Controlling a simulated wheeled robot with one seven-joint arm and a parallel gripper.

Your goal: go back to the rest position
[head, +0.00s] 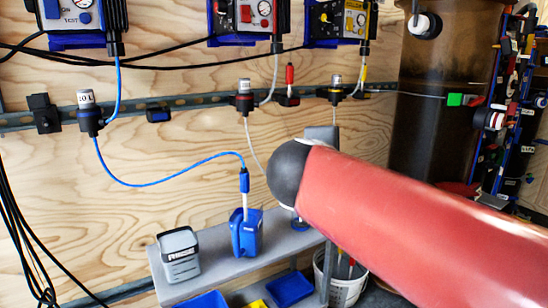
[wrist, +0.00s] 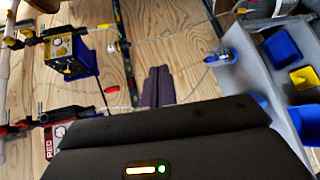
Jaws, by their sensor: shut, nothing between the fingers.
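My gripper (wrist: 157,86) shows in the wrist view as two dark fingers side by side, shut with nothing between them. Behind the fingers is the plywood wall (wrist: 180,60), with a wall rail close by. In the head view my red arm reaches in from the lower right and ends in a dark rounded joint. The gripper itself is mostly or wholly hidden there behind the arm.
A grey shelf (head: 215,262) holds a blue bottle (head: 246,234) with a tube and a grey box (head: 179,255). A white bucket (head: 345,285) stands beside it. Pump units (head: 245,18), hoses and filters hang on the wall. A dark brown cylinder (head: 435,90) stands at right.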

